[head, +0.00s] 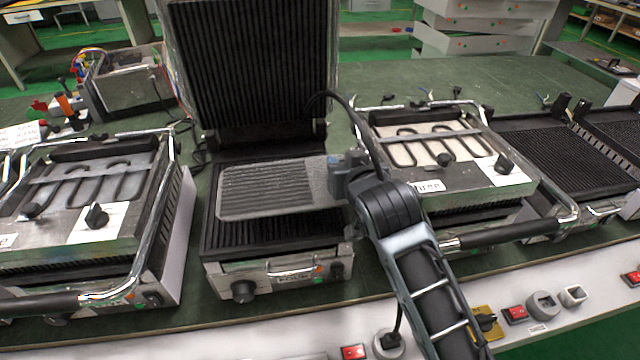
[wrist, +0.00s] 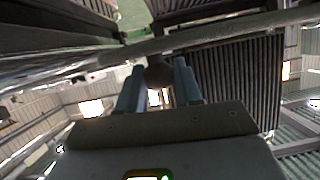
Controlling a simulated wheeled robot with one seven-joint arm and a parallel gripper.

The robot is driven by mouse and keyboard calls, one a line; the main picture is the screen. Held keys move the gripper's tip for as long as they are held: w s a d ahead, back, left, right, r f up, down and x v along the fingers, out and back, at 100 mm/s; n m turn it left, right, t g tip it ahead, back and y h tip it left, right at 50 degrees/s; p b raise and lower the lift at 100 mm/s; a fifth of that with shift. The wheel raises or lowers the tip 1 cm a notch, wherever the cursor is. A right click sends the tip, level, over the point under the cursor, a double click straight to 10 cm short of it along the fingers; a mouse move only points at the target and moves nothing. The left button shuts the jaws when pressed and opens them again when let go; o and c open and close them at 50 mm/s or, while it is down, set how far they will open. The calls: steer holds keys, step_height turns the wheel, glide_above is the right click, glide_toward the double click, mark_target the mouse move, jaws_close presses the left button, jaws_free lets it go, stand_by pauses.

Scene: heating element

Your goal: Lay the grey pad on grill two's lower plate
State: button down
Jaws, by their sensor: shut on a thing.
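The grey pad (head: 265,190) is a flat ribbed rectangle in the middle of the head view. My gripper (head: 338,178) is shut on its right end. The pad lies level over the black ribbed lower plate (head: 278,234) of the open grill (head: 285,275) and hides its middle and back. I cannot tell whether pad and plate touch. The grill's front label is too small to read surely. In the wrist view the two blue-grey fingers of my gripper (wrist: 158,88) point away from the camera; a ribbed dark plate (wrist: 238,75) shows behind them.
The open grill's ribbed upper lid (head: 250,65) stands upright behind. Closed grills with front bar handles stand to the left (head: 80,225) and right (head: 440,150). A flat black ribbed grill (head: 570,155) is farther right. Red switches (head: 515,314) sit on the front panel. The green table behind is mostly clear.

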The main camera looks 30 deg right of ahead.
mark_target(325, 172)
steer(key=w+a+f, duration=0.2)
steer(key=w, duration=0.1)
steer(key=shift+a+f, duration=0.2)
steer(key=shift+a, duration=0.1)
steer(key=shift+f, duration=2)
steer(key=c, duration=0.8)
jaws_free()
steer(key=shift+o, duration=0.2)
steer(key=v, duration=1.2)
